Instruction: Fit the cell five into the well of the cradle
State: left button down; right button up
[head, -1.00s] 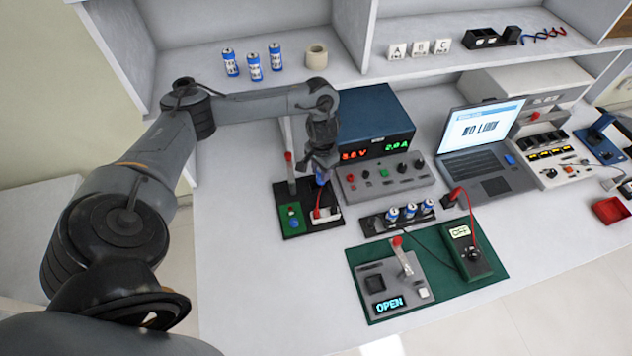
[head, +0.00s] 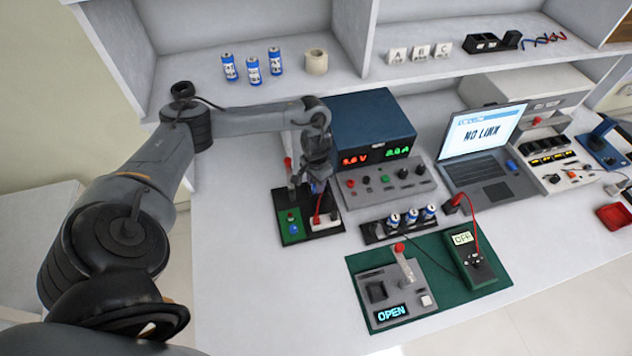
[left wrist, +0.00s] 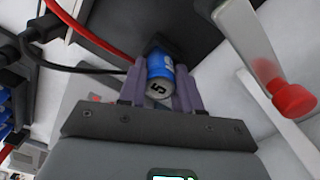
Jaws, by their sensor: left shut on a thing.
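My left gripper (head: 318,182) points down over a black-based fixture (head: 327,232) with an upright lever, which seems to be the cradle. That end faces the wrist camera. The cell's far end is at a dark square part; I cannot tell whether it is in a well. The lever with its red knob (left wrist: 292,98) stands beside the gripper. My fingers and arm hide much of the fixture in the head view. My right gripper is not in view.
A blue power supply (head: 372,118) and its grey control panel stand close to the gripper's right. A black rack (head: 372,234) holds several cells. A tester reading "OPEN" (head: 391,311) sits on a green mat with a meter. The bench's front left is clear.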

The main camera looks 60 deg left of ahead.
pick_arm(q)
jog(key=shift+f, duration=0.15)
jog(key=c, duration=0.8)
grip_release()
jog(key=shift+r, duration=0.35)
notch_tip(320, 180, up, 10)
jog(key=p, duration=0.4)
jog(key=shift+r+p, duration=0.7)
jog(key=shift+r, duration=0.15)
